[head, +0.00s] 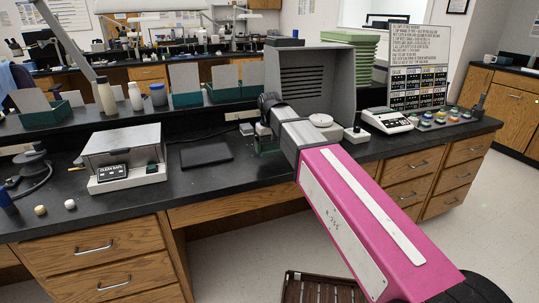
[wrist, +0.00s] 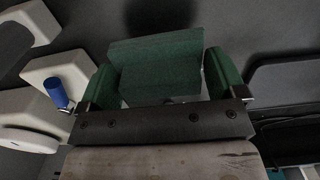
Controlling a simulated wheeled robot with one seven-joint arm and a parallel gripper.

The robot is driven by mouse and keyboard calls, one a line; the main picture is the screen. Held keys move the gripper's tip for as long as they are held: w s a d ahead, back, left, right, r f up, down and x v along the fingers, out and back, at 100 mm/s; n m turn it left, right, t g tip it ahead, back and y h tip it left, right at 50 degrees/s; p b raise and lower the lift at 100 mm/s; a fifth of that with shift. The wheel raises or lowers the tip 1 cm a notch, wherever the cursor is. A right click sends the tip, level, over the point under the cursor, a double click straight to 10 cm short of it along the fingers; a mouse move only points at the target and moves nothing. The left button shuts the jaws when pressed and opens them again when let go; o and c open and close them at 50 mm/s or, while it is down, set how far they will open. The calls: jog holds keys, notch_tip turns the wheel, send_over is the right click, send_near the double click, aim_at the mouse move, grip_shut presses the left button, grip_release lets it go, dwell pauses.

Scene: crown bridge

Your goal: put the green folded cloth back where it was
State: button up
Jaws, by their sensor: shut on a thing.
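The green folded cloth (wrist: 160,62) shows in the wrist view as a folded block between the two fingers of my gripper (wrist: 160,84). The gripper is shut on it. In the head view my gripper (head: 267,142) is mostly hidden behind my own pink arm. It is low over the black bench, just in front of the grey hood with dark slats (head: 305,75). A little dark green shows there, too small to tell cloth from finger. I cannot tell whether the cloth touches the bench top.
A flat black pad (head: 206,152) lies left of my gripper. Further left stands a white lidded unit (head: 124,160). A small white block (head: 356,135) and a white keypad device (head: 388,121) stand to the right. Bare bench (head: 225,178) shows in front of the pad.

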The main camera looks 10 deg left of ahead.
aim_at(269, 149)
jog(key=shift+f, duration=1.7)
jog(key=shift+f, duration=0.15)
jog(key=o, duration=0.6)
notch_tip(269, 149, up, 12)
jog(key=shift+r, duration=0.2)
